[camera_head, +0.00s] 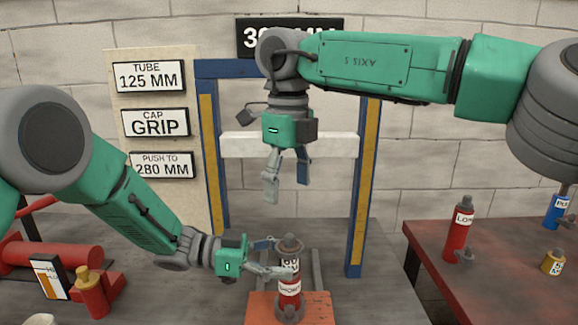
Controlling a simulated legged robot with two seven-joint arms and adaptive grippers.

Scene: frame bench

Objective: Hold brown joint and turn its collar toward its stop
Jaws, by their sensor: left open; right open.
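A red-brown joint (290,287) with white labels stands upright on an orange block (318,308) at the bottom centre. I take it as the brown joint; its grey collar (289,244) is on top. My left gripper (280,257) reaches it from the left and is open. One finger lies near the collar's left side and the other crosses in front of the labels; I cannot tell whether they touch it. My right gripper (286,192) points down above the joint, open and empty, with a clear gap to the collar. The collar's stop cannot be made out.
A blue frame (208,150) with a white crossbar (240,145) stands behind. A table (480,285) at right holds a red joint (459,232), a blue one (557,210) and a yellow one (553,262). A red part with a yellow top (92,295) stands at left.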

